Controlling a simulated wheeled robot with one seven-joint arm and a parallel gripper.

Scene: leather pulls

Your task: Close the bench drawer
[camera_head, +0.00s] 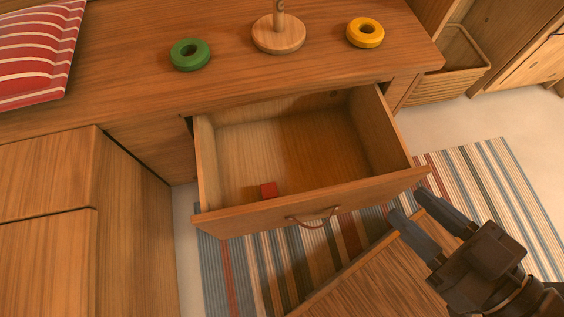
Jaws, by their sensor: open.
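The bench drawer (236,219) is pulled out from under the wooden bench top (130,75). A leather loop pull (313,217) is on the middle of its front. My gripper (404,205) is at the lower right, beside the right end of the drawer front and apart from the pull. Its two dark fingers are open with nothing between them, and they point up and left. Whether a fingertip touches the drawer front is unclear.
On the bench top are a green ring (190,54), a wooden peg stand (278,35), a yellow ring (365,32) and a red striped cushion (38,50). A wooden cabinet (50,250) stands left. A wooden panel (365,280) is below the gripper, over a striped rug (490,170). A basket (450,70) sits right.

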